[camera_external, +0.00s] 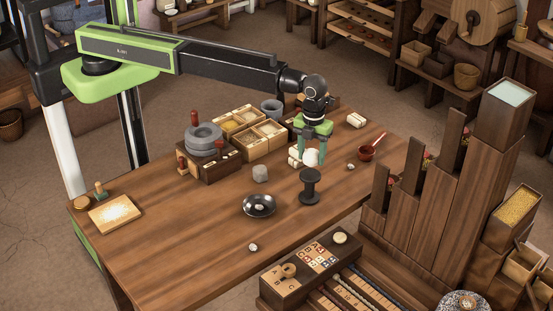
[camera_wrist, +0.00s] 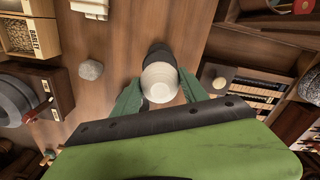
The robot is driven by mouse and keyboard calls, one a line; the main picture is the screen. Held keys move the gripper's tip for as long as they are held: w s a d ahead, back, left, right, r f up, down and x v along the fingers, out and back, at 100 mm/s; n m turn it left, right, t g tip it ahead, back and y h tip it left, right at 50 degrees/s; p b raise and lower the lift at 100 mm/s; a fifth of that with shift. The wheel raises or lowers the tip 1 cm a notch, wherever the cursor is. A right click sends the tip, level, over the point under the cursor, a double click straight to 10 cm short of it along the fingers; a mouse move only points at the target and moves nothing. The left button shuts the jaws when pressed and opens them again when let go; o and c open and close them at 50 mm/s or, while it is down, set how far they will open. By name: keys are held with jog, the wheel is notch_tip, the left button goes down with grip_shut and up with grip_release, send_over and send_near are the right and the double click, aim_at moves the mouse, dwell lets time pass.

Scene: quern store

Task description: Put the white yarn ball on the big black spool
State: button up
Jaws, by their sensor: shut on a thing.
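The white yarn ball (camera_external: 311,159) is between the green fingers of my gripper (camera_external: 309,152), which is shut on it. The big black spool (camera_external: 310,187) stands upright on the table directly below the ball. The ball's underside is very close to the spool's top; I cannot tell whether they touch. In the wrist view the ball (camera_wrist: 160,78) sits between the two fingertips (camera_wrist: 158,92), and the dark spool (camera_wrist: 159,53) shows partly behind it, with much of it hidden.
A black dish (camera_external: 260,206) and a grey stone (camera_external: 260,173) lie left of the spool. A stone quern (camera_external: 204,139) and sectioned boxes (camera_external: 246,122) stand farther back. A red cup (camera_external: 367,152) is at the right. The front left of the wooden table (camera_external: 180,240) is mostly clear.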

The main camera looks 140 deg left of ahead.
aim_at(311, 164)
notch_tip(311, 164, down, 4)
jog(key=b, duration=0.4)
jog(key=shift+f, duration=0.15)
jog(key=shift+d+r, duration=0.1)
jog(key=shift+r, duration=0.1)
jog(key=shift+f, duration=0.1)
jog(key=o, duration=1.3)
jog(key=shift+o, duration=0.2)
notch_tip(311, 164, up, 12)
jog(key=p, duration=1.2)
jog(key=shift+r, duration=0.25)
jog(key=shift+f, duration=0.1)
